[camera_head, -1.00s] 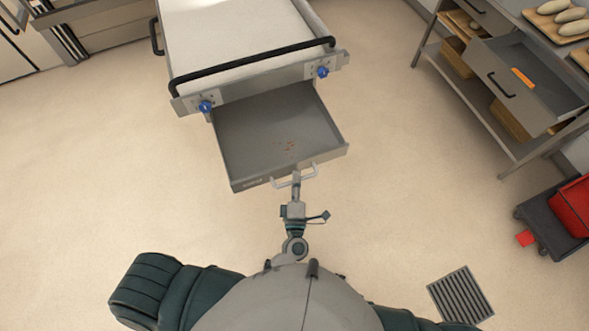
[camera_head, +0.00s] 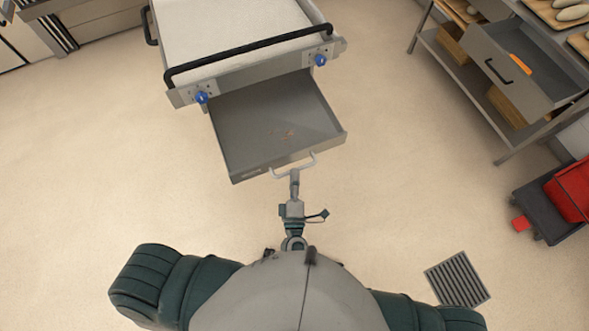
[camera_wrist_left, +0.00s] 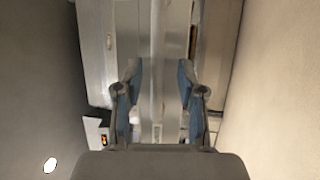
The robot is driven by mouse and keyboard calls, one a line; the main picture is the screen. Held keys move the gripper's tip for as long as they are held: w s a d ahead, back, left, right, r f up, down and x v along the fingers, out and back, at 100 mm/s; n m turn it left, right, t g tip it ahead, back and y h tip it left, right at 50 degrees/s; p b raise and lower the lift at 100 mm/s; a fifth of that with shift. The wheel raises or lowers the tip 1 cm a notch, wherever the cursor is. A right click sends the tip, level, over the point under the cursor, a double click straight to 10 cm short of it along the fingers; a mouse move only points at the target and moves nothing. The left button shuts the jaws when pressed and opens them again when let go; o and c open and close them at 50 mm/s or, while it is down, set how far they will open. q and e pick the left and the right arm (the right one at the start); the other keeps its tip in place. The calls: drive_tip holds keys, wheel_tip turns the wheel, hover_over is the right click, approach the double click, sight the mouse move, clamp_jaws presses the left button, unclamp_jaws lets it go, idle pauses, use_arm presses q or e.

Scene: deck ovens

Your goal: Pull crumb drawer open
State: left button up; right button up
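The crumb drawer (camera_head: 240,150) is a grey tray pulled well out from under the oven (camera_head: 240,70), with brown crumbs on its floor. Its pale bar handle (camera_head: 308,164) is on the front panel, facing me. My left gripper (camera_head: 294,172) is at the middle of this handle, its tip at the bar; contact cannot be made out. In the left wrist view its two fingers (camera_wrist_left: 158,90) stand apart with a clear gap, and grey metal surfaces show between and beyond them. My right gripper is not in view.
A black rail (camera_head: 250,57) and blue knobs (camera_head: 320,60) are on the oven front. At right stand a shelf rack with an open drawer (camera_head: 530,65) and a dark cart with a red bin (camera_head: 570,190). A floor grate (camera_head: 457,278) lies lower right. The floor between is clear.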

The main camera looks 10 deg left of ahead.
use_arm(q)
drive_tip(key=v, duration=0.5)
idle(0.4)
drive_tip(key=s+f+m+g+h, duration=0.2)
drive_tip(key=f+m+g+h, duration=0.2)
drive_tip(key=f+m, duration=0.7)
drive_tip(key=s+f+m+g+h, duration=0.2)
drive_tip(key=f+m+g+h, duration=0.25)
drive_tip(key=f, duration=1.25)
drive_tip(key=s+a+f+m+g+y, duration=0.4)
drive_tip(key=s+a+f+g, duration=0.5)
drive_tip(key=s+a+f, duration=0.6)
wheel_tip(320, 180, down, 2)
drive_tip(key=s+m, duration=0.2)
drive_tip(key=shift+s+a+g+y, duration=0.25)
drive_tip(key=shift+s+g+y, duration=0.1)
drive_tip(key=shift+s, duration=0.05)
